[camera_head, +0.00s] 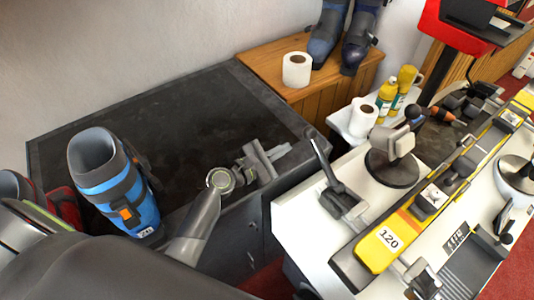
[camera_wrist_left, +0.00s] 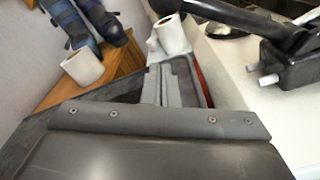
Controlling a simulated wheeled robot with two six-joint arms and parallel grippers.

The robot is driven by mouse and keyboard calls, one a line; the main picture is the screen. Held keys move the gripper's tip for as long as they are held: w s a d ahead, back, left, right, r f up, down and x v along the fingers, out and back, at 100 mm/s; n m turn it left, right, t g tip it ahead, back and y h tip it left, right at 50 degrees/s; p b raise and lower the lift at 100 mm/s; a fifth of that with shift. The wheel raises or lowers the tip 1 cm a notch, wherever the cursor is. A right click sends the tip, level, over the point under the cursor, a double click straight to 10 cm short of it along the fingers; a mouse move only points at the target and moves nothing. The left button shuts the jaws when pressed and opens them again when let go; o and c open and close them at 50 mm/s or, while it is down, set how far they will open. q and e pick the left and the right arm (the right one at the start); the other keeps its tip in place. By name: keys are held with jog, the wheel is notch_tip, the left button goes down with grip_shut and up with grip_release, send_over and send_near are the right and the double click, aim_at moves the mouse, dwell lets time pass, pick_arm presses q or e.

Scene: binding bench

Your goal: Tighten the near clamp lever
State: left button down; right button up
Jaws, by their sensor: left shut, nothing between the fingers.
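A black clamp lever (camera_head: 322,162) rises tilted from its dark base (camera_head: 341,200) at the left end of the white bench. In the left wrist view the lever (camera_wrist_left: 232,16) and its black base (camera_wrist_left: 290,48) show at the upper right. My left gripper (camera_head: 272,156) is shut and empty, to the left of the lever and apart from it, above the dark tabletop's edge. Its grey fingers (camera_wrist_left: 168,82) show in the left wrist view. A yellow and black ski (camera_head: 380,243) labelled 120 lies along the bench. My right gripper is not in view.
A blue ski boot (camera_head: 108,187) stands on the dark table (camera_head: 195,115). Paper rolls (camera_head: 296,69) (camera_head: 363,117) and yellow bottles (camera_head: 387,95) stand behind. A round-based device (camera_head: 391,166) stands right of the lever. White bench surface (camera_head: 300,222) is bare around the lever base.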

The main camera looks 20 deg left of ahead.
pick_arm(q)
jog(key=shift+x, duration=1)
jog(key=shift+s+d+r+p, duration=0.1)
jog(key=shift+d+r+p, duration=0.15)
jog(key=shift+r+p, duration=0.35)
jog(key=shift+d+r+p, duration=0.2)
jog(key=shift+r+p, duration=0.35)
jog(key=shift+s+d+r+p, duration=0.1)
jog(key=shift+d+r+p, duration=0.25)
jog(key=shift+d+r, duration=0.1)
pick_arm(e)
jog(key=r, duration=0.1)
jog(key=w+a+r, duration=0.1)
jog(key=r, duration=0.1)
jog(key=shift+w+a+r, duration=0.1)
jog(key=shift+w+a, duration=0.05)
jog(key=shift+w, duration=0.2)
pick_arm(q)
jog(key=shift+r, duration=0.1)
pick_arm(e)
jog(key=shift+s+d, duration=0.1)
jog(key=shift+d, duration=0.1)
